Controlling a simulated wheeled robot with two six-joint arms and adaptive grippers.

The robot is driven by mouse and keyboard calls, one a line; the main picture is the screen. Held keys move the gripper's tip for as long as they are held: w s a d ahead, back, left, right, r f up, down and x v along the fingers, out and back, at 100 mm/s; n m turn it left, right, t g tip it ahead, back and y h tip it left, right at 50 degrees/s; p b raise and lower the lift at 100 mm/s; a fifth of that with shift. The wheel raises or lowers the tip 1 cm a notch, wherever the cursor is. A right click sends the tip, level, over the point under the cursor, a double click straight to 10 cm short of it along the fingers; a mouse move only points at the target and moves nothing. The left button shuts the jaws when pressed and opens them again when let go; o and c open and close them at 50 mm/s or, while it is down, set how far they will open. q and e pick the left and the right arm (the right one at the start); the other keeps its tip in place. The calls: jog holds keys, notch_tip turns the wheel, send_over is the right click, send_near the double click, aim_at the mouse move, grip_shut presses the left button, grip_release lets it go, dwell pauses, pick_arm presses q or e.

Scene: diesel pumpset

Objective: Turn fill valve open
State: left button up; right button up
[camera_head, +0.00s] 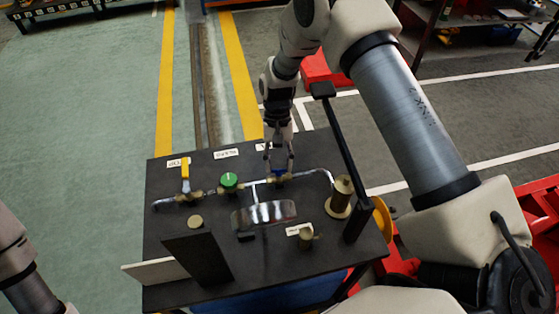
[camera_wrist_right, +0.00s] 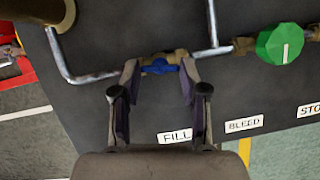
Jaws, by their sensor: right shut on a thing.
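The fill valve has a small blue handle (camera_head: 276,179) on the brass and steel pipe line across the black panel (camera_head: 185,287). My right gripper (camera_head: 279,171) reaches down onto it from the far side. In the right wrist view the blue handle (camera_wrist_right: 160,67) lies between the two fingertips (camera_wrist_right: 159,73), roughly in line with the pipe. The fingers are shut on it, one at each end. The FILL label (camera_wrist_right: 175,136) is on the panel below it. My left gripper is out of view; only part of my left arm shows.
Along the same pipe are a green knob (camera_head: 229,181) and a yellow lever (camera_head: 185,170). A brass cylinder (camera_head: 342,194), a curved shiny part (camera_head: 264,214) and a dark upright block (camera_head: 198,254) stand around the handle. A black post (camera_head: 341,150) rises right of the gripper.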

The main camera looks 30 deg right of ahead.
jog(key=shift+a+f+n+h, duration=0.1)
jog(key=shift+n+h, duration=0.2)
jog(key=shift+n, duration=0.8)
jog(key=o, duration=1.1)
jog(key=shift+o, duration=0.2)
jog(key=v, duration=1.2)
jog(key=shift+w, duration=0.25)
